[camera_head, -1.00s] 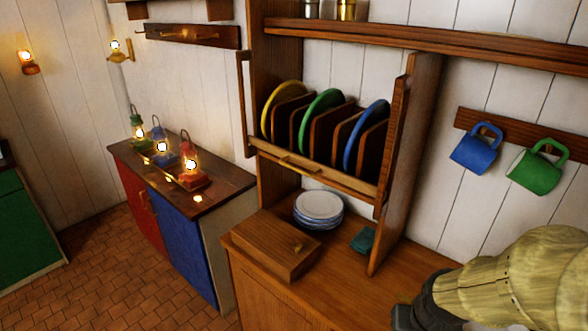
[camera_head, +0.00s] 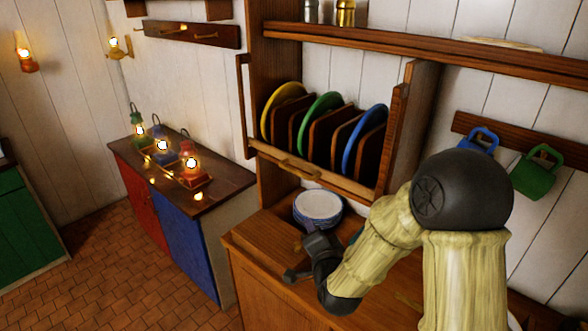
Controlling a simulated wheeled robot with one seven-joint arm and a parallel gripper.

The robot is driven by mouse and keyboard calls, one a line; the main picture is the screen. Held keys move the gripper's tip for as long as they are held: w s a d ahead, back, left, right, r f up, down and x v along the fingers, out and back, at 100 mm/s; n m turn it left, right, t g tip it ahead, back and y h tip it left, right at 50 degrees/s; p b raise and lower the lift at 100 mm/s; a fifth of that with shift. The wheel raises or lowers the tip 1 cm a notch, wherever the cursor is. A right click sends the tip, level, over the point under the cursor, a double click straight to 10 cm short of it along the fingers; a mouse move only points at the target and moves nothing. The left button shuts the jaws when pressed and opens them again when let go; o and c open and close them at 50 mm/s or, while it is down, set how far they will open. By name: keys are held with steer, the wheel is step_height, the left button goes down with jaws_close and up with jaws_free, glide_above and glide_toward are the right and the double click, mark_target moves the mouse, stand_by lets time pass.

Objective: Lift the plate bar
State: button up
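My gripper (camera_head: 298,258) is dark and hangs below the bar, over the wooden box on the counter and in front of the stacked plates. Its fingers look spread apart with nothing between them. It is clear of the bar and handle.
A stack of plates (camera_head: 318,205) stands on the counter under the rack, close behind my gripper. A wooden box (camera_head: 262,236) lies beside it. A blue mug (camera_head: 484,138) and a green mug (camera_head: 535,178) hang at right. Lit lanterns (camera_head: 190,172) stand on the left cabinet.

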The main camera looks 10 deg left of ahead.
steer(key=a+r+m+t, duration=0.2)
steer(key=m, duration=0.1)
steer(key=a+r+m+t, duration=0.1)
steer(key=r+m+t, duration=0.1)
steer(key=shift+s+a+p, duration=0.35)
steer(key=shift+p, duration=0.05)
steer(key=shift+r, duration=0.1)
